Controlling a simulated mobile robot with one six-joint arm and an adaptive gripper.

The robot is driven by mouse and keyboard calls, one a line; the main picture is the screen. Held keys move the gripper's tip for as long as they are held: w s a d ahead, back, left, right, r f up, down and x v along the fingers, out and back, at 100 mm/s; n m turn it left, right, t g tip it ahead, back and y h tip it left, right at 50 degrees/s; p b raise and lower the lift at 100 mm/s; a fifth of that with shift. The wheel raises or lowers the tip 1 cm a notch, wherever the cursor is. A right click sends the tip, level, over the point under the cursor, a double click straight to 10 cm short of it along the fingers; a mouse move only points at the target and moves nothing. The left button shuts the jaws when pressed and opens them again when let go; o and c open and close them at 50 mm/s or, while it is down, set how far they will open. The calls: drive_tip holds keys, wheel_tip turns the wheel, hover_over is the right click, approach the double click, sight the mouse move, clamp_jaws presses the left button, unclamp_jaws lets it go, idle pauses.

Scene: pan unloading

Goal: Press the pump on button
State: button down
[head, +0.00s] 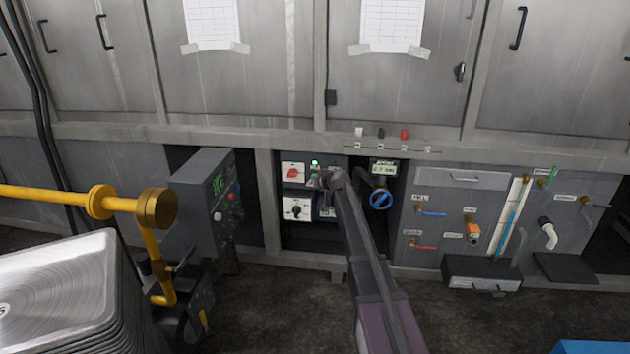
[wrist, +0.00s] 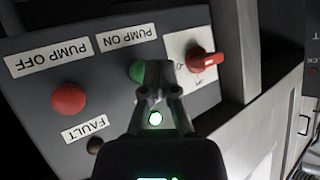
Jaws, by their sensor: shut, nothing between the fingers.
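In the wrist view the pump panel appears upside down. The green button (wrist: 137,71) sits by the PUMP ON label (wrist: 127,36), partly hidden behind my fingertips. My gripper (wrist: 160,72) is shut and empty, its tips right at the button; I cannot tell whether they touch it. The red button (wrist: 69,99) is by the PUMP OFF label (wrist: 47,60).
A red rotary switch (wrist: 200,60) on a white plate is close to the right of my fingers. In the head view a blue valve wheel (head: 381,200) is right of my arm, and a grey control box (head: 203,187) and yellow pipe (head: 55,196) stand left.

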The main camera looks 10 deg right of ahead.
drive_tip(key=shift+s, duration=0.2)
idle(0.3)
drive_tip(key=shift+s+a, duration=0.3)
drive_tip(key=shift+s, duration=0.5)
drive_tip(key=shift+s+a, duration=0.25)
drive_tip(key=shift+s, duration=0.5)
drive_tip(key=shift+s+a, duration=0.3)
drive_tip(key=shift+s, duration=0.5)
drive_tip(key=s+f+g+h+p, duration=0.15)
drive_tip(key=s+g, duration=0.25)
drive_tip(key=s, duration=1.1)
drive_tip(key=s+f+m+g+h+p, duration=0.1)
drive_tip(key=s+g+p, duration=0.25)
drive_tip(key=s, duration=1.05)
drive_tip(key=s+f+g+h+p, duration=0.15)
drive_tip(key=s+g, duration=0.25)
drive_tip(key=s, duration=1.1)
wheel_tip(320, 180, up, 38)
drive_tip(key=p, duration=3.7)
drive_tip(key=shift+w+d+r+p, duration=0.25)
drive_tip(key=shift+w+d+p, duration=0.1)
drive_tip(key=shift+d+p, duration=0.05)
